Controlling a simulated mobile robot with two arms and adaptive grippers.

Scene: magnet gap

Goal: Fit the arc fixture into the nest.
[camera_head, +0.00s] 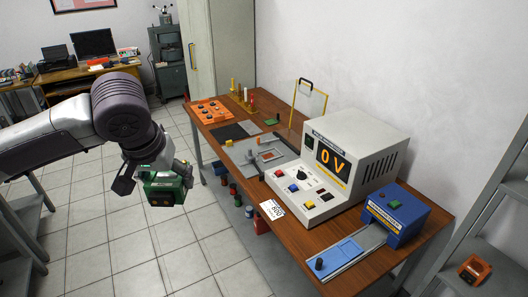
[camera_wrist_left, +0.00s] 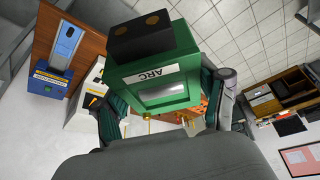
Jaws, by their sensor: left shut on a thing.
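The arc fixture (camera_head: 163,190) is a green box with a black block on one end. In the left wrist view, the fixture (camera_wrist_left: 150,72) fills the upper middle and shows a white ARC label and a pale window. My left gripper (camera_head: 158,178) is shut on it, with one finger on each side, and holds it in the air over the tiled floor, left of the table. A grey plate (camera_head: 285,160) with a raised fitting lies on the table; I cannot tell whether this is the nest. My right gripper is not in view.
Several bottles stand under the table. The floor between arm and table is open.

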